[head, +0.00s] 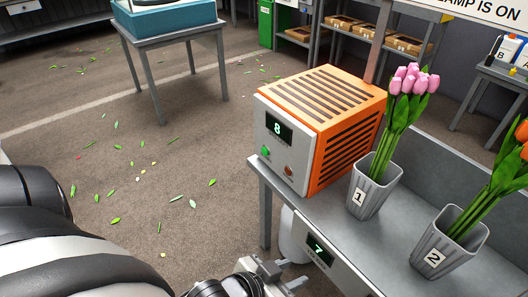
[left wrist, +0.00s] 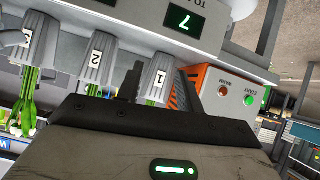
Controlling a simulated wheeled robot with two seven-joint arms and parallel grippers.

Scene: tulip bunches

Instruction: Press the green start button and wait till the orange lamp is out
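The orange machine (head: 345,125) stands on the grey bench, with a grey front panel and a display reading 8. Its green start button (head: 265,151) is at the panel's lower left. The lamp (head: 289,171) beside it looks dull red-brown, with no clear glow. The left wrist view also shows the green button (left wrist: 249,100) and the reddish lamp (left wrist: 222,91), upside down. My left gripper (head: 282,272) is low in front of the bench, below the panel and apart from the button. Its fingers stand apart and empty in the left wrist view (left wrist: 158,86). My right gripper is not in view.
Grey pot 1 (head: 368,197) with pink tulips stands right of the machine. Pot 2 (head: 440,258) with orange tulips is nearer. A second display (head: 319,251) reading 7 is on the bench (head: 330,215) front. Open floor lies to the left, scattered with leaves.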

